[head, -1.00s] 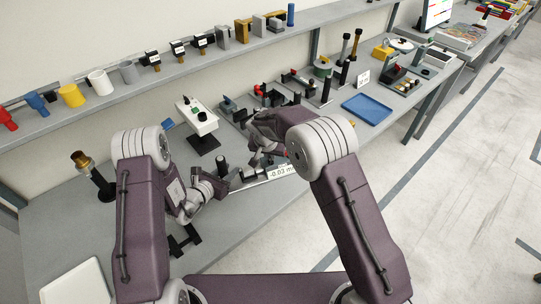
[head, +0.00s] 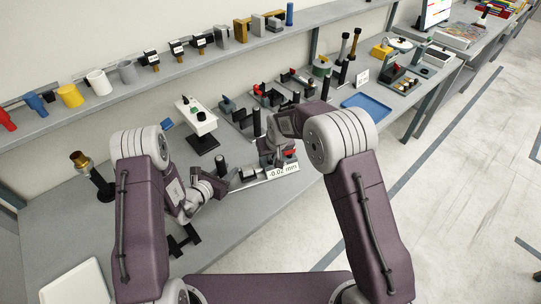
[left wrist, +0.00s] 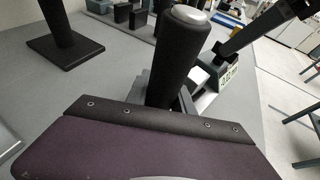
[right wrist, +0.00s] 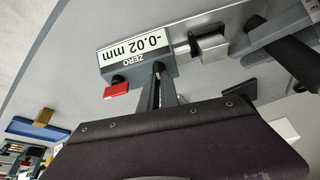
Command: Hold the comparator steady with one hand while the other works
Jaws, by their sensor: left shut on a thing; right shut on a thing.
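The comparator (head: 283,171) lies on the bench, a grey unit with a white display reading -0.02 mm. In the right wrist view its housing (right wrist: 180,62) shows the word ZERO and a red button (right wrist: 117,88) at one side. My left gripper (head: 222,180) is shut on the upright black cylindrical handle (left wrist: 180,60) at the comparator's left end. My right gripper (right wrist: 160,75) is shut at the edge of the display housing, beside the red button. What lies between its fingers is mostly hidden. In the head view my right gripper (head: 279,157) is just behind the display.
A white instrument on a dark stand (head: 198,120) is behind the grippers. Fixtures with black posts (head: 256,122) stand close behind my right gripper. A blue tray (head: 367,108) lies to the right, and a brass-topped post (head: 80,160) stands at left. The front bench is partly clear.

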